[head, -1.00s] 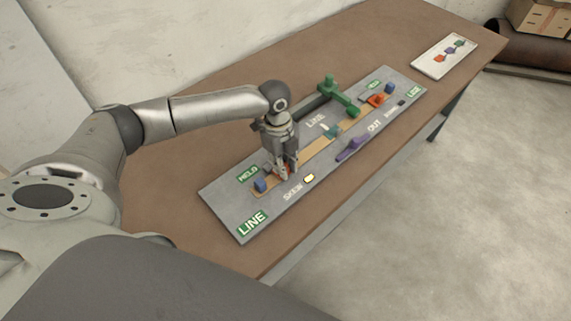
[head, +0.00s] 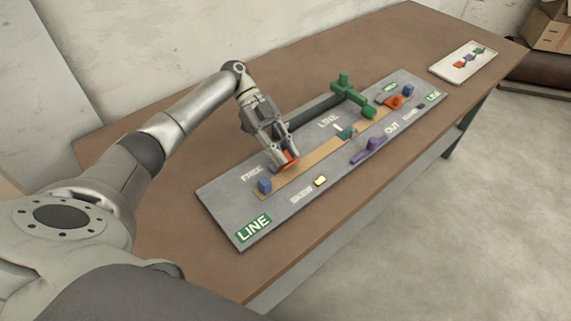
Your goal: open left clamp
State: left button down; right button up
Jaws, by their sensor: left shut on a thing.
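The left clamp (head: 290,157) is a small orange-red piece at the left part of the grey board (head: 229,212). My left gripper (head: 286,162) is shut on it, and its fingers hide much of it. The fingers are tilted, and the clamp shows at the tips by the upper edge of the tan strip (head: 315,156). The label beside it reads FREE (head: 252,174) in plain lettering. My right gripper is not in view.
Blue blocks stand at the strip's left end (head: 265,186) and right end (head: 408,90). A green lever (head: 349,92), a teal piece (head: 347,133) and a purple handle (head: 368,149) are mid-board. A white tray (head: 446,68) lies at the back right. The brown table's (head: 185,245) front left is clear.

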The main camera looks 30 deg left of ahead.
pick_arm(q)
jog(key=shift+w+a+f+g+h+b, duration=0.1)
jog(key=shift+a+g+h+b, duration=0.2)
jog(key=shift+h+b, duration=0.55)
jog(key=c, duration=1.3)
grip_release()
jog(key=shift+v, duration=3.8)
